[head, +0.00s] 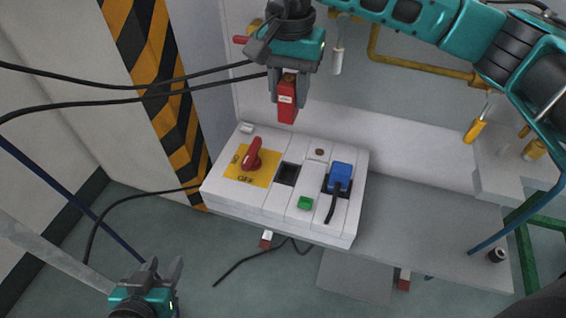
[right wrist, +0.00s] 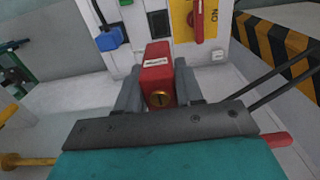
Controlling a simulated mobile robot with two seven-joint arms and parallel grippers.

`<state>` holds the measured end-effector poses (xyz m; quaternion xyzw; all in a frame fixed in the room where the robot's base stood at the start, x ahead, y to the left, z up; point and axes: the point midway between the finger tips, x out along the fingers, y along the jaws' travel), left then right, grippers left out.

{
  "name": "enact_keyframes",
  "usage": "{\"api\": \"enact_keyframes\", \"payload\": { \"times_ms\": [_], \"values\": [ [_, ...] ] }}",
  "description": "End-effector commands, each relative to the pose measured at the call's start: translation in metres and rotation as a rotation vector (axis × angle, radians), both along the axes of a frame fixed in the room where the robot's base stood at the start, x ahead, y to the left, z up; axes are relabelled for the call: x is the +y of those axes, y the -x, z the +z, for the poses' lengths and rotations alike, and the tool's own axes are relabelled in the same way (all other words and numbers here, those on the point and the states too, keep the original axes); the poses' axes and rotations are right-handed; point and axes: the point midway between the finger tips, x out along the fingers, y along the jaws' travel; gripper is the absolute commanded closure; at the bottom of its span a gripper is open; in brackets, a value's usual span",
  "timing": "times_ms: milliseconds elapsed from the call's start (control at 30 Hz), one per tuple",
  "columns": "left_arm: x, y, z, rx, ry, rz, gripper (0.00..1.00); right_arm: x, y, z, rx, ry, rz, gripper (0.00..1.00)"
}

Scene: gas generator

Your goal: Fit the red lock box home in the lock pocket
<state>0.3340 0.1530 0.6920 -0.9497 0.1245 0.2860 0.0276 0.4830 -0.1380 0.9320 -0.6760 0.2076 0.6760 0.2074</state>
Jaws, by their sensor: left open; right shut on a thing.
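The red lock box (head: 287,108) has a white label and hangs upright in my right gripper (head: 289,92), above and behind the white panel box. In the right wrist view the lock box (right wrist: 156,72) sits between the two grey fingers, with a brass keyhole facing the camera. The lock pocket (head: 287,173) looks to be the dark square opening in the panel top, between the red rotary switch and the blue plug; it also shows in the right wrist view (right wrist: 159,24). The lock box is apart from it. My left gripper (head: 160,272) is open and empty at the lower left, away from the panel.
The panel box (head: 235,205) stands on a grey bench (head: 430,230). It carries a red rotary switch (head: 251,158), a green button (head: 305,203) and a blue plug (head: 340,178) with a black cable. Dark cables cross at left.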

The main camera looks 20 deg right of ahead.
Motion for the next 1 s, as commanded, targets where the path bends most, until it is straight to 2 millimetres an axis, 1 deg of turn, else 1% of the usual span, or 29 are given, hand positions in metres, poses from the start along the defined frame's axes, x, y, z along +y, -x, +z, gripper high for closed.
{"api": "enact_keyframes", "payload": {
  "times_ms": [33,200,400,500,600,767,867,1000],
  "values": [
    [0.000,0.002,-0.004,0.007,0.000,0.000,0.57,0.000,0.001,-0.012,0.006,0.001,0.000,1.00],
    [-0.001,0.007,-0.011,0.026,0.000,-0.002,0.57,0.000,0.002,-0.057,0.006,0.001,0.001,1.00],
    [-0.004,0.006,-0.008,0.013,0.008,-0.005,0.57,0.000,0.001,-0.110,0.006,0.001,0.001,1.00],
    [-0.004,0.005,-0.010,0.013,0.010,-0.004,0.57,0.000,0.001,-0.130,0.004,0.000,0.002,1.00],
    [-0.005,0.005,-0.011,0.013,0.013,-0.002,0.57,0.000,0.001,-0.143,0.002,0.000,0.001,1.00],
    [-0.005,0.003,-0.012,0.010,0.015,-0.001,0.57,0.000,0.000,-0.152,0.000,-0.001,0.002,1.00],
    [-0.006,0.001,-0.012,0.005,0.015,0.000,0.57,0.000,0.001,-0.164,0.003,0.001,0.002,1.00],
    [-0.005,-0.001,-0.015,0.001,0.015,-0.001,0.57,0.000,0.001,-0.186,0.003,0.001,0.002,1.00]
  ]
}}
